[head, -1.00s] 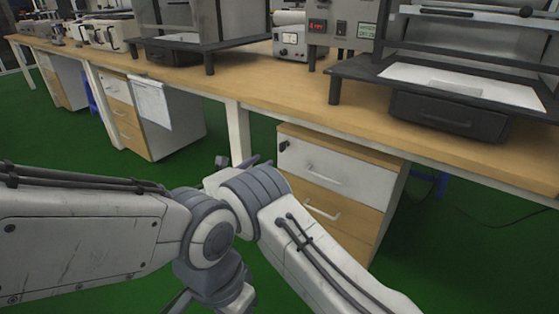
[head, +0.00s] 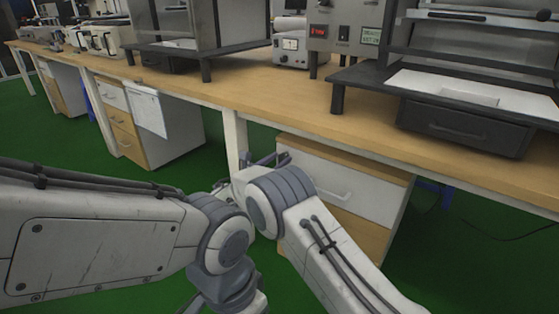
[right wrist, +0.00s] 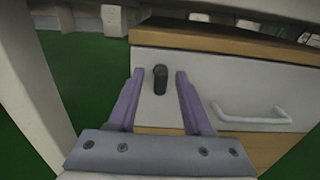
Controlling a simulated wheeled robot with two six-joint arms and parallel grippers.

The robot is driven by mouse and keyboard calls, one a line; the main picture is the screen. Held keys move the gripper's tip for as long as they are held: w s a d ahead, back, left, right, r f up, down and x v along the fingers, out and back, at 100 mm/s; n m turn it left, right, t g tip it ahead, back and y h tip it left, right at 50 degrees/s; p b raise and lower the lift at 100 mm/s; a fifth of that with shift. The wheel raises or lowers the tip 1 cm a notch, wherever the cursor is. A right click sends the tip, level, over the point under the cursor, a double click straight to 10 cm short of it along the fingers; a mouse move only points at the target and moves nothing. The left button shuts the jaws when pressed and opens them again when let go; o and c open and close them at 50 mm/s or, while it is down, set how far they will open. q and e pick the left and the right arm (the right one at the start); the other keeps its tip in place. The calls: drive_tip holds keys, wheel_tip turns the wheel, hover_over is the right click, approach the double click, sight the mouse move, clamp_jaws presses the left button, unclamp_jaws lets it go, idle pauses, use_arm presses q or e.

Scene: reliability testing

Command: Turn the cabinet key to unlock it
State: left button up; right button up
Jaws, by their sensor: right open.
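The cabinet (head: 352,190) stands under the bench, with a white top drawer and wooden drawers below. In the right wrist view, the black key (right wrist: 160,79) sits in the upper left of the white drawer front (right wrist: 215,85). My right gripper (right wrist: 158,76) is open, with its two purple-grey fingers on either side of the key and a gap to each side. Whether the fingertips reach as deep as the key is hard to tell. In the head view, my right gripper (head: 270,160) is at the cabinet's upper left corner, and the key is hidden there. My left gripper is not in view.
The drawer handle (right wrist: 250,114) is right of the key. A bench leg (head: 235,140) stands just left of the cabinet. The wooden benchtop (head: 270,92) overhangs the cabinet and carries lab equipment. Green floor is open in front.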

clamp_jaws()
